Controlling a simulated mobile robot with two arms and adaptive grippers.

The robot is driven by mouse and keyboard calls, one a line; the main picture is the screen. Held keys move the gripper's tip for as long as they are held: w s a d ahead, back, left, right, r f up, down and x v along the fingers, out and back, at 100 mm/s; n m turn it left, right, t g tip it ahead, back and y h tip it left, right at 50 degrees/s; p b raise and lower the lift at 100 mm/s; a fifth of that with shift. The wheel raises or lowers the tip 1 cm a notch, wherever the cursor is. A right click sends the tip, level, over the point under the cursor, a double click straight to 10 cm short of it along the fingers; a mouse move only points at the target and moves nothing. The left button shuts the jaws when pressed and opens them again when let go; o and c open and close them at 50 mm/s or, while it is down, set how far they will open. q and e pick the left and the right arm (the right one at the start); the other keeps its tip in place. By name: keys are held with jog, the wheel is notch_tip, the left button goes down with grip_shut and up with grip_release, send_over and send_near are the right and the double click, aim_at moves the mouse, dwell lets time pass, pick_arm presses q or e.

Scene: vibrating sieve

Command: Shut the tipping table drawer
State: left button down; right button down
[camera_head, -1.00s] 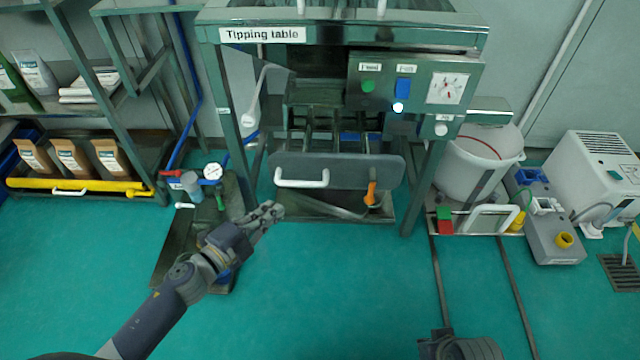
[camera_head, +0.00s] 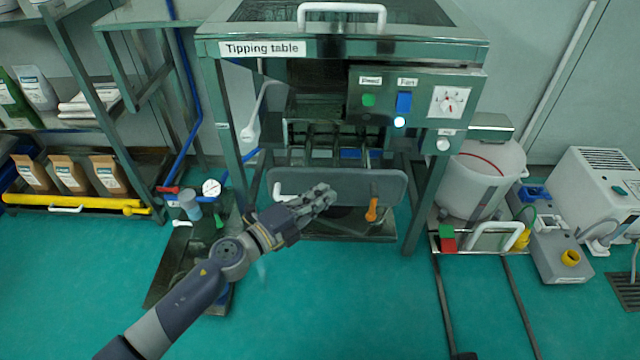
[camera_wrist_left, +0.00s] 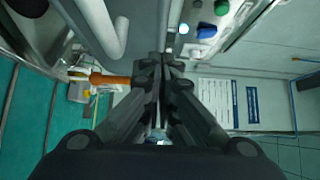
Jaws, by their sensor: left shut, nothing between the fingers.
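The tipping table (camera_head: 455,55) is a steel frame with a name label. Its drawer has a dark grey front panel (camera_head: 355,183) low between the legs, with a white handle and an orange lever (camera_head: 372,209). Dark rails show behind the panel, which seems to stand forward. My left gripper (camera_head: 328,194) is shut and empty in front of the panel, partly hiding the white handle (camera_head: 284,197). I cannot tell whether it touches. In the left wrist view the closed fingertips (camera_wrist_left: 161,62) are beside the orange lever (camera_wrist_left: 108,80) and a white handle (camera_wrist_left: 112,35).
A control panel (camera_head: 425,90) with a green button, blue switch and dial is above right of the drawer. A white bucket (camera_head: 485,175) stands right of the table. A shelf with brown bags (camera_head: 70,175) is at left.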

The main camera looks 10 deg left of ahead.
aim_at(337, 173)
pick_arm(q)
jog(key=shift+w+a+b, duration=0.15)
jog(key=shift+w+b, duration=0.05)
jog(key=shift+w, duration=0.75)
jog(key=shift+w+a+b, duration=0.15)
jog(key=shift+w, duration=0.75)
pick_arm(e)
jog(key=shift+f, duration=0.5)
pick_arm(q)
jog(key=shift+w, duration=0.1)
